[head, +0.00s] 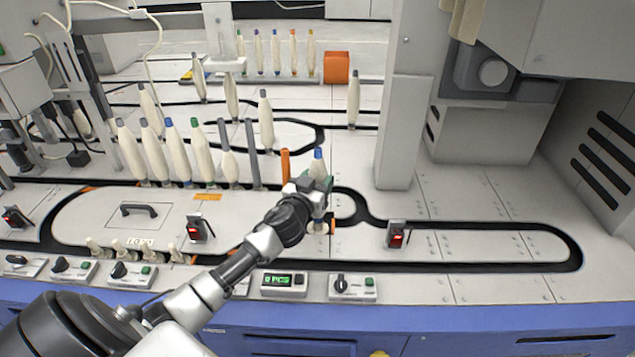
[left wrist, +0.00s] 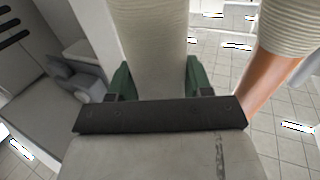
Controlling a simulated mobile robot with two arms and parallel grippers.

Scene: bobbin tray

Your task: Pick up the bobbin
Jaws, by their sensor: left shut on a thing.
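My left gripper (head: 318,187) reaches in from the lower left in the head view and is shut on a bobbin (head: 318,160) with cream yarn and a blue tip. The bobbin stands upright at the track, beside an orange post (head: 285,164). Its middle is hidden by the gripper. In the left wrist view the two green fingers (left wrist: 157,80) sit on either side of the cream bobbin (left wrist: 155,40). I cannot tell whether its base is lifted off the track. My right gripper is not in view.
A row of several bobbins (head: 155,152) stands to the left, close to grey posts (head: 252,153). A white column (head: 402,120) rises to the right. Red-lit sensors (head: 396,236) and a control box (head: 284,283) lie near the front.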

